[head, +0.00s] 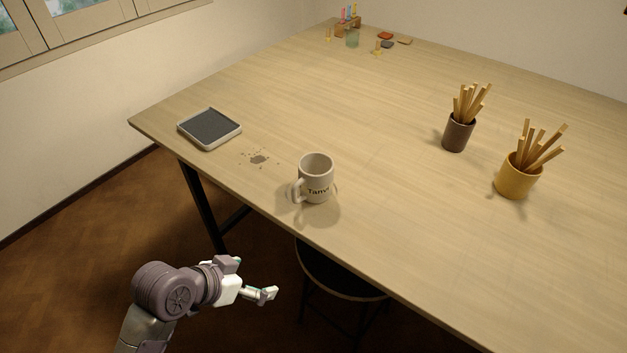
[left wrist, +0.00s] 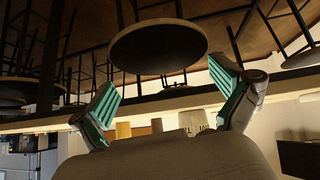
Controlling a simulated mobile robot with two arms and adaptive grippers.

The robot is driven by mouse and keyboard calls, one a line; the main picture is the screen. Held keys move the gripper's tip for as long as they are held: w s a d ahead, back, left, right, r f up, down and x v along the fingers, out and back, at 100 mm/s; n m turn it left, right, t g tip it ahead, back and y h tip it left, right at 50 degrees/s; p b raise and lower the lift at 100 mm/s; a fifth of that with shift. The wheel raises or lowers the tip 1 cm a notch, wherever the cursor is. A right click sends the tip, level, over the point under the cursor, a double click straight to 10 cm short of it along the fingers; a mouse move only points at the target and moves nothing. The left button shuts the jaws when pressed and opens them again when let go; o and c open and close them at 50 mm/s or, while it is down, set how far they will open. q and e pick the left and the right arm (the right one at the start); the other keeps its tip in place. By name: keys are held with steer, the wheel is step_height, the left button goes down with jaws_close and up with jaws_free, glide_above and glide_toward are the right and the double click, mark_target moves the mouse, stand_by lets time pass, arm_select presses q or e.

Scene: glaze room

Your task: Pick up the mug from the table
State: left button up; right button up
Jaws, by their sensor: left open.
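A cream mug (head: 316,178) with dark lettering that looks like "Tanvi" stands upright near the front edge of the wooden table (head: 375,110). Its handle points left and toward the near edge. My left gripper (head: 254,277) is open and empty, off the table in front of its near edge, below and left of the mug in the head view. In the left wrist view my left gripper (left wrist: 166,104) shows two spread teal-padded fingers with nothing between them. My right gripper is not in view.
A grey-topped tray (head: 209,128) and a dark spill (head: 259,159) lie left of the mug. A brown cup (head: 458,133) and a yellow cup (head: 518,179) of sticks stand right. A stool (head: 340,275) is under the near edge. Small items sit at the far end.

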arm_select(q)
steer(key=w+d+r+m+h, duration=0.2)
steer(key=w+r, duration=0.3)
steer(key=w, duration=0.1)
steer(key=m+t+h, duration=0.2)
steer(key=h, duration=0.1)
glide_toward(302, 173)
steer(key=shift+g, duration=0.3)
steer(key=p+x, duration=0.2)
steer(key=x, duration=0.6)
steer(key=shift+w, duration=0.25)
steer(key=p+x, duration=0.2)
steer(key=x, duration=0.3)
steer(key=shift+w+f, duration=0.1)
steer(key=shift+w, duration=0.1)
steer(key=shift+w+d+f, duration=0.1)
steer(key=shift+d+f, duration=0.05)
steer(key=c, duration=1.2)
steer(key=shift+c, duration=0.5)
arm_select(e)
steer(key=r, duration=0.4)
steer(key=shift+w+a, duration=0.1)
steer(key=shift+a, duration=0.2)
arm_select(q)
steer(key=shift+r, duration=0.2)
